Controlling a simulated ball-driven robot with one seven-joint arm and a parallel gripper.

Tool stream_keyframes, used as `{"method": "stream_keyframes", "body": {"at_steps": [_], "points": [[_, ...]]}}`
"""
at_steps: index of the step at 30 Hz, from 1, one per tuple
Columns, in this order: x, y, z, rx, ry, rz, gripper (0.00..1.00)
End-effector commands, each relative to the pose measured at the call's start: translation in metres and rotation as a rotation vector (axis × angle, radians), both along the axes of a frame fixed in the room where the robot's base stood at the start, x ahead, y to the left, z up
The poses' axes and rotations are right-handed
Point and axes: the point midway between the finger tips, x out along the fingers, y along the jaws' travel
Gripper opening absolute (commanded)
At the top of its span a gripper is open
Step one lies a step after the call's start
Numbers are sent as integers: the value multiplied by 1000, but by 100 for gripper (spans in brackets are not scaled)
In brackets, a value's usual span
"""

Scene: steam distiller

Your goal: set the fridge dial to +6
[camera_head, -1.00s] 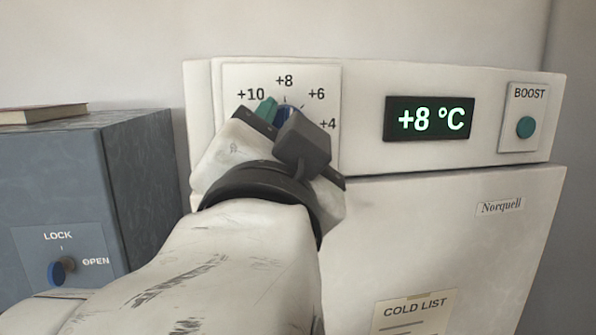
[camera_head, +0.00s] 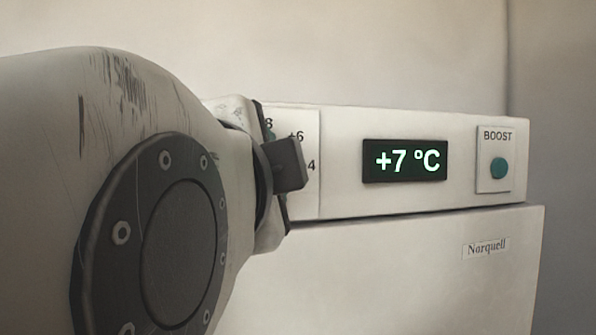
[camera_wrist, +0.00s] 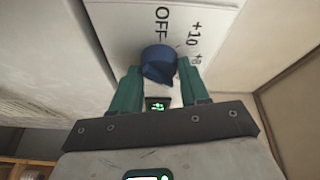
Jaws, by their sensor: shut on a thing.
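The fridge dial is a blue knob (camera_wrist: 158,64) on a white scale plate, seen in the wrist view. My gripper (camera_wrist: 158,78) has its green fingers on either side of the knob and is shut on it. In the head view my arm hides the knob and most of the scale plate (camera_head: 308,190); part of the +6 mark and a 4 show. The fridge display (camera_head: 404,160) reads +7 °C. In the wrist view OFF, +10 and a partly seen +8 are visible beside the knob.
A BOOST panel with a round teal button (camera_head: 499,167) is at the right of the fridge's top panel. The fridge door with the Norquell label (camera_head: 484,248) lies below. My arm fills the left of the head view.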

Motion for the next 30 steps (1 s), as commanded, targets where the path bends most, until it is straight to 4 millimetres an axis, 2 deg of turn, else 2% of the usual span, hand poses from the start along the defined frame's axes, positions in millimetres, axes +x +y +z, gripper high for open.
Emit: {"method": "stream_keyframes", "body": {"at_steps": [16,17,24,30], "points": [[1,-1,-3,26,16,-3,14],[1,-1,-3,26,16,-3,46],[1,-1,-2,25,12,-2,69],[0,0,-1,25,11,-1,69]]}}
